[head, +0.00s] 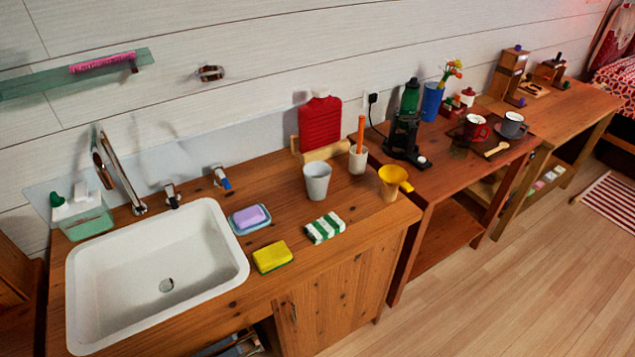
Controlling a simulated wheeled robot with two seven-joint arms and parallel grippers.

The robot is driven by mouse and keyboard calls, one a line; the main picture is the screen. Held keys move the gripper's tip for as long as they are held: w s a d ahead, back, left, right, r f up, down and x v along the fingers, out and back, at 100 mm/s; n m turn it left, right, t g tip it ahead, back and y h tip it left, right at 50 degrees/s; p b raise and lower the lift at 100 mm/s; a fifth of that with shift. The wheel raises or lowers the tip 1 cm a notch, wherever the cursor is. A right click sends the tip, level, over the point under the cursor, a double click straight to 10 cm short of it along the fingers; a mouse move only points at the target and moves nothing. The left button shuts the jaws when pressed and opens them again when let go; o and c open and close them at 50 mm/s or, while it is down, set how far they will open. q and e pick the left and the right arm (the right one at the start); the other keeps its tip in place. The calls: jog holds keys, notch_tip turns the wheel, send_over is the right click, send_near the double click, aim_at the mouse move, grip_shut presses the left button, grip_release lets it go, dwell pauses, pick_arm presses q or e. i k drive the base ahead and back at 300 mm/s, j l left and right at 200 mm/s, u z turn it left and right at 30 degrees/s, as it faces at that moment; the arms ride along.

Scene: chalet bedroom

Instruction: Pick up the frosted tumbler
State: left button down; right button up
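A pale grey-white cup with a matte look, which seems to be the frosted tumbler (317,184), stands upright on the wooden sink counter (275,305). It is right of the sink, with its open rim facing up. A white cup holding an orange-handled item (358,160) stands behind it to the right. Neither of my grippers is in view.
A white sink (150,278) fills the counter's left part. A purple soap on a blue dish (250,217) and a yellow sponge (272,257) lie beside it. A red bottle (320,123) stands at the back. A lower table (445,185) with a black device (403,135) and mugs adjoins at right.

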aim_at(316, 173)
jog(key=i+l+u, duration=0.1)
jog(key=u, duration=0.3)
jog(key=i+l+u, duration=0.1)
jog(key=l+u, duration=0.4)
jog(key=u, duration=0.3)
jog(key=i+l, duration=0.05)
